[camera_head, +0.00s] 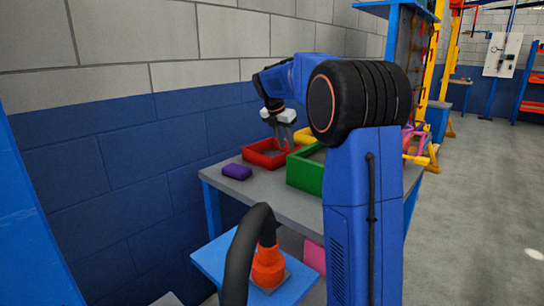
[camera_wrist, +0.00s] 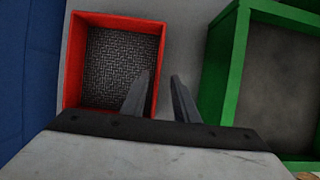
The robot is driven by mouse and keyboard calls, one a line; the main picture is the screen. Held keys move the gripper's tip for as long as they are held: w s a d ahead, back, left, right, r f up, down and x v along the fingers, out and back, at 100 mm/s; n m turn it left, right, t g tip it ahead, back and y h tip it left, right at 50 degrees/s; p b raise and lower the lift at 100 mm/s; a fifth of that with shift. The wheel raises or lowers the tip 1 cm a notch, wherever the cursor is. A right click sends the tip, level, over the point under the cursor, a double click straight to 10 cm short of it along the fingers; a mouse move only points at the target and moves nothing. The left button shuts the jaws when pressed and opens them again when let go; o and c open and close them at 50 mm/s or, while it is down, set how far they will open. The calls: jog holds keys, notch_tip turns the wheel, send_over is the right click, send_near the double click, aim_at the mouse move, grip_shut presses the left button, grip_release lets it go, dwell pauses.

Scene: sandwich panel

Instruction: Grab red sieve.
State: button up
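The red sieve (camera_head: 265,153) is a red-framed box lying on the grey table near the blue wall. In the wrist view the sieve (camera_wrist: 73,65) shows at the upper left, with a dark mesh floor inside its red walls. My gripper (camera_head: 286,144) is above the table at the sieve's right side, pointing down. Whether either finger touches the wall I cannot tell.
A green box (camera_head: 306,172) stands close to the right of the sieve, also in the wrist view (camera_wrist: 229,65). A purple block (camera_head: 237,171) lies to the left on the table (camera_head: 270,196). A yellow item (camera_head: 305,135) is behind. The blue wall (camera_head: 130,150) is close on the left.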

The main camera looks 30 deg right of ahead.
jog(key=x, duration=0.4)
jog(key=shift+w+f, duration=0.2)
jog(key=shift+f, duration=0.2)
grip_shut()
